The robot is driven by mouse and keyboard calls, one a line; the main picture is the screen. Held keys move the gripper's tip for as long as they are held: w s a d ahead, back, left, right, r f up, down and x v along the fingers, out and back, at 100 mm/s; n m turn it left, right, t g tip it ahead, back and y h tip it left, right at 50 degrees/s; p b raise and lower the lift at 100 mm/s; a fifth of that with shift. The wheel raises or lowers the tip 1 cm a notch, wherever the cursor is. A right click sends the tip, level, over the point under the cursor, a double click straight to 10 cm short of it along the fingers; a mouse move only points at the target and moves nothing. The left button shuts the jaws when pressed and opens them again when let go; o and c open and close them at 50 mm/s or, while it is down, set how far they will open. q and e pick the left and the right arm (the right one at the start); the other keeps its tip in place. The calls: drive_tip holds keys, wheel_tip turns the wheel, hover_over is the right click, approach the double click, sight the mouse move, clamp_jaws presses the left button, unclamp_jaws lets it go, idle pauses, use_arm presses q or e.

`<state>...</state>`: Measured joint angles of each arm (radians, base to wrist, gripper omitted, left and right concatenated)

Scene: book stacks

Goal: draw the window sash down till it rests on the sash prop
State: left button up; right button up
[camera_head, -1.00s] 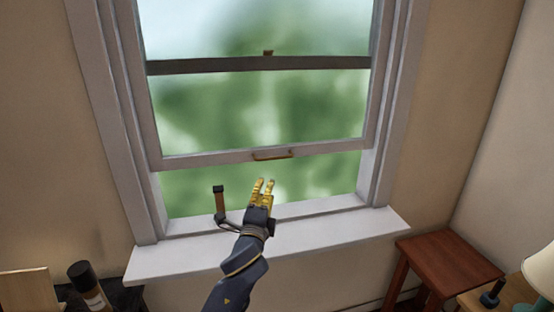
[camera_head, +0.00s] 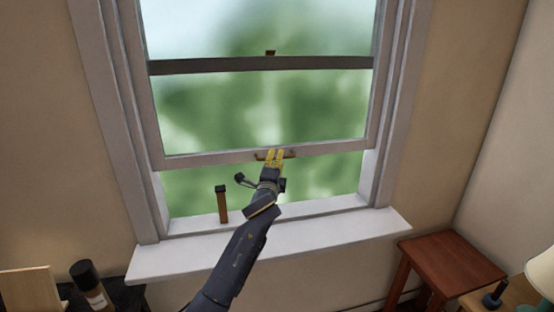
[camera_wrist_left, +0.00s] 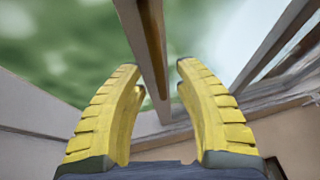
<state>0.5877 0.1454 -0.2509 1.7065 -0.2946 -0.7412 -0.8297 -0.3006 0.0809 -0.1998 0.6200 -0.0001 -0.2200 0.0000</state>
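The window sash (camera_head: 210,158) is raised, with a gap between its bottom rail and the sill. A brass handle (camera_head: 290,154) sits on that rail, partly hidden by my fingers. The sash prop (camera_head: 223,208), a short brown post with a dark top, stands upright on the sill, left of my arm and well below the rail. My left gripper (camera_head: 275,154) is at the handle. In the left wrist view its yellow fingers (camera_wrist_left: 160,75) are spread, with the rail and a brown strip, apparently the handle, running between them. Contact cannot be told. My right gripper is out of view.
The white sill (camera_head: 330,233) is otherwise clear. A brown wooden stool (camera_head: 450,265) stands at right, beside a lamp (camera_head: 543,272). A dark bottle (camera_head: 88,283) and a light wooden board (camera_head: 28,290) are at lower left.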

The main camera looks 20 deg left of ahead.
use_arm(q)
drive_tip(key=shift+w+r, duration=0.15)
drive_tip(key=shift+w, duration=0.5)
drive_tip(key=shift+o, duration=0.2)
clamp_jaws()
drive_tip(key=shift+a, duration=0.1)
